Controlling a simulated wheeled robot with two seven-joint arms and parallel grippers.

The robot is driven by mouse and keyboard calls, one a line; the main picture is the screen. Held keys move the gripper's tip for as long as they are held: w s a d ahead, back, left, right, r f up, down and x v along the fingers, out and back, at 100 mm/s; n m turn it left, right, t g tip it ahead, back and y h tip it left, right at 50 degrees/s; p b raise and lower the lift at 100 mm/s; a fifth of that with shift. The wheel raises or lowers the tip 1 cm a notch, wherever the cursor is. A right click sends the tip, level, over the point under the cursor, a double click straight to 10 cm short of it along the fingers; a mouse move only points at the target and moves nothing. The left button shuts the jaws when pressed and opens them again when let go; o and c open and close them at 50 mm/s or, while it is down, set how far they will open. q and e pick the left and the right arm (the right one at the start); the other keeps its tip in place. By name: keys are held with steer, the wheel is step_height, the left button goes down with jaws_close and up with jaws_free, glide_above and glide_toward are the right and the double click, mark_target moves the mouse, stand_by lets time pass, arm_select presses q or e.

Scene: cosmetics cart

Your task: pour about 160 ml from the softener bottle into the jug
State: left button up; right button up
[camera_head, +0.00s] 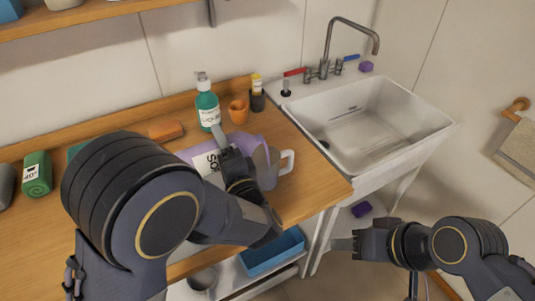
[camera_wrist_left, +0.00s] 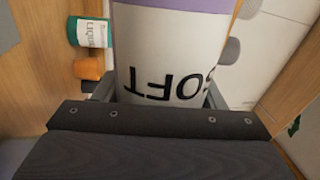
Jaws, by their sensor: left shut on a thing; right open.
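The softener bottle (camera_head: 250,142) is lilac with a white label. My left gripper (camera_head: 232,157) is shut on it, with a finger on either side of the label in the left wrist view (camera_wrist_left: 165,55). The bottle looks tilted in the head view; its mouth and liquid cannot be made out. The jug (camera_head: 287,162) shows mainly as a pale handle just right of the bottle; its body is mostly hidden behind my gripper and the bottle, and its fill level does not show. My right gripper (camera_head: 343,243) is open and empty, low in front of the sink.
A green pump bottle (camera_head: 207,105), an orange cup (camera_head: 238,112) and a dark yellow-topped bottle (camera_head: 257,95) stand behind on the wooden counter. An orange block (camera_head: 165,130) lies left of them. The sink (camera_head: 365,125) is at right. A blue bin (camera_head: 272,252) is below.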

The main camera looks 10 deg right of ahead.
arm_select(q)
steer(key=shift+r+m+p, duration=0.3)
steer(key=shift+p, duration=0.25)
arm_select(e)
steer(key=shift+v, duration=0.8)
